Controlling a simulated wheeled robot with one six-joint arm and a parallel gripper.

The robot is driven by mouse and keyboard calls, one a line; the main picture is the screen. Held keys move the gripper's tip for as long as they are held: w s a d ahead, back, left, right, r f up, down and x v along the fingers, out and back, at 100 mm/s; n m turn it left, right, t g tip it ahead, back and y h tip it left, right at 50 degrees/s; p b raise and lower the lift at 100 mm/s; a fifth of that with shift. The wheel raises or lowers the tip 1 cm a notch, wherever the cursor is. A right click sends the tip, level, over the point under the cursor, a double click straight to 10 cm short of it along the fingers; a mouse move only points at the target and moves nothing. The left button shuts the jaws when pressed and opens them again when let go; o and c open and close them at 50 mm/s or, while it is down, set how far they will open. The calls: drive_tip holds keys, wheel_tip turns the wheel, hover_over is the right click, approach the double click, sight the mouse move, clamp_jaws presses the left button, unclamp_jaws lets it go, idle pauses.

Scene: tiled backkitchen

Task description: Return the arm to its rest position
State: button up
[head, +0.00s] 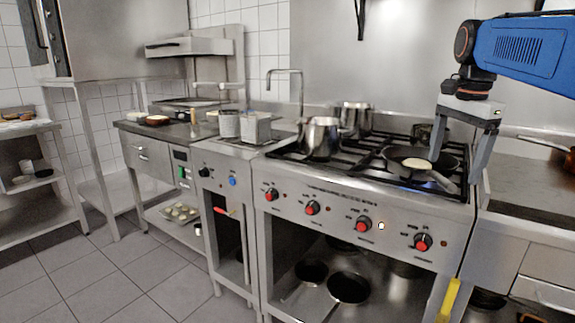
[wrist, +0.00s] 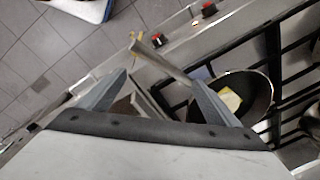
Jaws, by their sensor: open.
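My gripper (head: 456,168) is at the right of the head view, on my blue arm. Its two fingers are spread and point down over the right part of the stove. In the wrist view the gripper (wrist: 160,82) is open, with nothing clamped between its fingers. A dark frying pan (head: 452,153) sits on the stove grate below the gripper, with a pale piece of food (head: 417,163) inside. The pan (wrist: 262,92) and the pale piece (wrist: 230,99) also show in the wrist view. The pan's handle (wrist: 158,55) shows beyond the gap between the fingertips, apparently unheld.
Steel pots (head: 319,138) stand on the left and back of the stove (head: 325,190). A counter (head: 530,195) lies to the right, with another pan (head: 548,142) at its edge. A yellow object (head: 448,300) hangs at the stove's front right. The tiled floor (head: 130,265) in front is clear.

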drive_tip(key=s+a+f+n+t, duration=0.1)
drive_tip(key=s+a+f+n, duration=0.2)
drive_tip(key=s+f+n, duration=0.2)
drive_tip(key=s+a+f+n+t, duration=0.1)
drive_tip(key=s+a+f+n, duration=0.2)
drive_tip(key=s+f, duration=0.7)
drive_tip(key=s+a+f+n+t, duration=0.1)
drive_tip(key=s+a+f+n, duration=0.2)
drive_tip(key=s+f+n, duration=0.3)
wheel_tip(320, 180, down, 6)
drive_tip(key=shift+s+a+r+n, duration=0.2)
drive_tip(key=shift+s+a+n, duration=0.1)
drive_tip(key=shift+s, duration=0.8)
